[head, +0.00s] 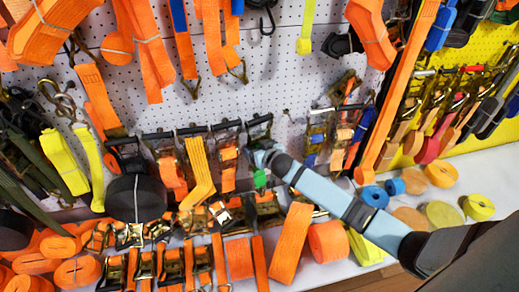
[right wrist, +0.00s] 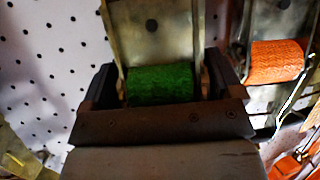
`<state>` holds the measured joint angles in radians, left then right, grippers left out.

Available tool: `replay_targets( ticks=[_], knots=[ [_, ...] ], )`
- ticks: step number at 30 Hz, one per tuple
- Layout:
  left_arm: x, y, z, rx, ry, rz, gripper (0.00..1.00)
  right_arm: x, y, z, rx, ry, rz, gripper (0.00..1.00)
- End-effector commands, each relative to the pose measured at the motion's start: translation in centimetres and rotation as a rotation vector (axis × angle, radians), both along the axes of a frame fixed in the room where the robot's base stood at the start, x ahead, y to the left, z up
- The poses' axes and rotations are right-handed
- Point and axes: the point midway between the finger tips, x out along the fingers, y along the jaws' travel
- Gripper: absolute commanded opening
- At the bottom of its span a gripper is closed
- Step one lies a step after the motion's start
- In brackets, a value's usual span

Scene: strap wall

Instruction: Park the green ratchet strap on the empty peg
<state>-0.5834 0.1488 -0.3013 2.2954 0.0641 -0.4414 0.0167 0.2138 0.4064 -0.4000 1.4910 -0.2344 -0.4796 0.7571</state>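The green ratchet strap shows in the head view as a small green patch (head: 260,179) just below my right gripper (head: 264,158), near the lower middle of the pegboard. In the right wrist view its green webbing (right wrist: 163,84) is wound between two metal side plates. The fingers of my right gripper (right wrist: 165,95) sit close on both sides of it and appear shut on the ratchet. A small dark peg (head: 286,113) with nothing visible on it sticks out of the board above and right of the gripper. My left gripper is not in view.
Ratchets with orange webbing (head: 228,155) hang close left of my gripper; one (right wrist: 277,60) is right beside it in the wrist view. Ratchets with blue webbing (head: 316,138) hang to the right. The white shelf (head: 325,272) below is crowded with rolls. Bare pegboard (head: 275,75) lies above.

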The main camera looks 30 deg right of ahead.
Motion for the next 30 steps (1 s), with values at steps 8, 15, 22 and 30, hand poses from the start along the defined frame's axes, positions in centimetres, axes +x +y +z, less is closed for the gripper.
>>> replay_targets(
  ticks=[8,15,22,30],
  knots=[
    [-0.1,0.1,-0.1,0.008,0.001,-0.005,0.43,-0.2,0.0,-0.3,0.0,0.006,-0.001,1.0],
    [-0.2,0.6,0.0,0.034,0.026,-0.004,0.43,-2.4,0.0,0.9,0.0,0.005,0.0,1.0],
    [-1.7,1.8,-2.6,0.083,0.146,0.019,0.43,-7.3,0.0,3.1,0.001,0.003,0.0,1.0],
    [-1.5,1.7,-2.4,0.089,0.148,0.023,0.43,-11.7,-0.1,4.9,0.0,0.001,0.0,1.0]
  ],
)
